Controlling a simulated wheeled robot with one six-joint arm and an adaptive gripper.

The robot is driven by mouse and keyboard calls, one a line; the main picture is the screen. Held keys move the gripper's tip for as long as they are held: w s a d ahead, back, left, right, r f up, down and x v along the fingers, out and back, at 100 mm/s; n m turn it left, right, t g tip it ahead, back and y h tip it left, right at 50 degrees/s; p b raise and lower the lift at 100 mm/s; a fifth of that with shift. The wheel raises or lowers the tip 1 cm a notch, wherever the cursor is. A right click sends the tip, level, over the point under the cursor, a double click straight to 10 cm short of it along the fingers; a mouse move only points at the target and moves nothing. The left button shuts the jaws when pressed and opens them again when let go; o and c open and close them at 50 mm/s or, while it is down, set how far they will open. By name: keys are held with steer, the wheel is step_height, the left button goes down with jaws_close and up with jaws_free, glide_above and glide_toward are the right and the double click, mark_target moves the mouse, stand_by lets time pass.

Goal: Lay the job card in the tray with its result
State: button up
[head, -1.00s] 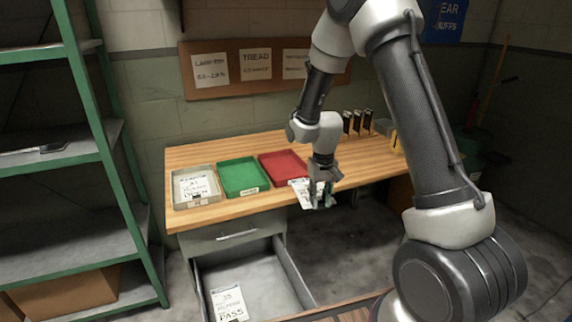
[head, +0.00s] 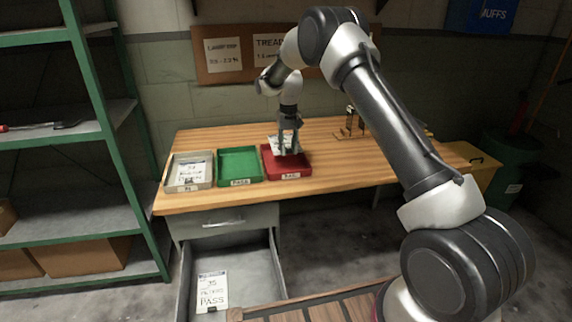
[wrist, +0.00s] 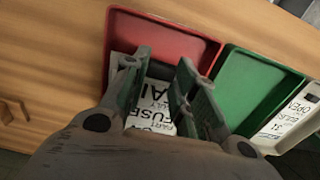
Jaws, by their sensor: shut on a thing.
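My gripper (head: 289,150) is shut on a white job card (wrist: 156,108) and holds it over the red tray (head: 300,160). Part of the card's print shows in the wrist view and seems to read "FAIL"; the fingers hide the rest. The card's white edge shows behind the fingers in the head view (head: 279,142). I cannot tell whether it touches the tray floor. The red tray also shows in the wrist view (wrist: 165,37). The green tray (head: 238,163) is empty, with a label on its front.
A beige tray (head: 174,184) left of the green one holds a card marked "OPEN" (head: 190,173). Below, an open drawer (head: 238,270) holds a card marked "PASS" (head: 212,291). Small dark items (head: 350,122) stand on the bench at right. Green shelving is at left.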

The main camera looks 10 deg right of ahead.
step_height(320, 180, down, 8)
steer(key=shift+f, duration=0.2)
steer(key=shift+f, duration=0.1)
steer(key=o, duration=1)
